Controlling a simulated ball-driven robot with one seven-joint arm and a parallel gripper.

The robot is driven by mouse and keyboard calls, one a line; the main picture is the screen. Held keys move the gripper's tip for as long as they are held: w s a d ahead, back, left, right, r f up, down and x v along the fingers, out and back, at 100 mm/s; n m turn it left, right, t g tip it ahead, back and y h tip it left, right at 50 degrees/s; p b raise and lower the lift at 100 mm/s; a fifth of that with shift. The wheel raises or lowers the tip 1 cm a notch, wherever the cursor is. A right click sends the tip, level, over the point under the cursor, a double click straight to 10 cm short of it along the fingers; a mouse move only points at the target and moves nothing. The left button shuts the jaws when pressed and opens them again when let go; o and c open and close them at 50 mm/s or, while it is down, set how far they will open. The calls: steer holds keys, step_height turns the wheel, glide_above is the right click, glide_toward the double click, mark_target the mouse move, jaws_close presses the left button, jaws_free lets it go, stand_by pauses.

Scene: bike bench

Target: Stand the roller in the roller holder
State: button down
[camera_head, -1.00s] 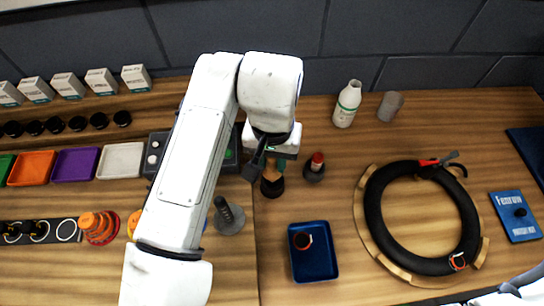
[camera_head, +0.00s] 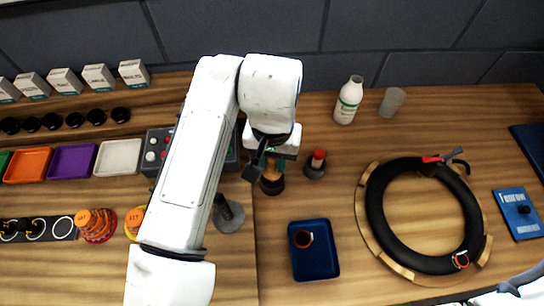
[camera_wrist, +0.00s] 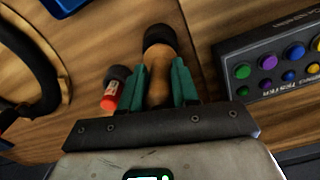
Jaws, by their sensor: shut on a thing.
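My gripper (camera_wrist: 160,85) has teal fingers, shut on the tan wooden body of the roller (camera_wrist: 158,66). The roller points down, away from the wrist. A dark round cup (camera_wrist: 160,38), which looks like the roller holder, is at the roller's far end; it also shows in the head view (camera_head: 271,185), below my gripper (camera_head: 272,163). The roller's lower end looks to be in or right over this cup; I cannot tell whether it is seated. My arm and wrist hide much of the roller in the head view.
A red-capped tube (camera_head: 318,158) stands in a dark cup close to the right. A blue tray (camera_head: 330,262) and a tyre (camera_head: 375,210) on a wooden ring lie right. A button box (camera_wrist: 270,62) is close on the other side. A bottle (camera_head: 348,100) and cup (camera_head: 392,102) stand behind.

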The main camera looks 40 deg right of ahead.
steer(key=shift+f+b, duration=1)
steer(key=shift+f, duration=0.45)
steer(key=c, duration=0.8)
jaws_free()
steer(key=shift+o, duration=0.2)
steer(key=shift+r, duration=0.1)
step_height(320, 180, up, 11)
steer(key=shift+f, duration=0.15)
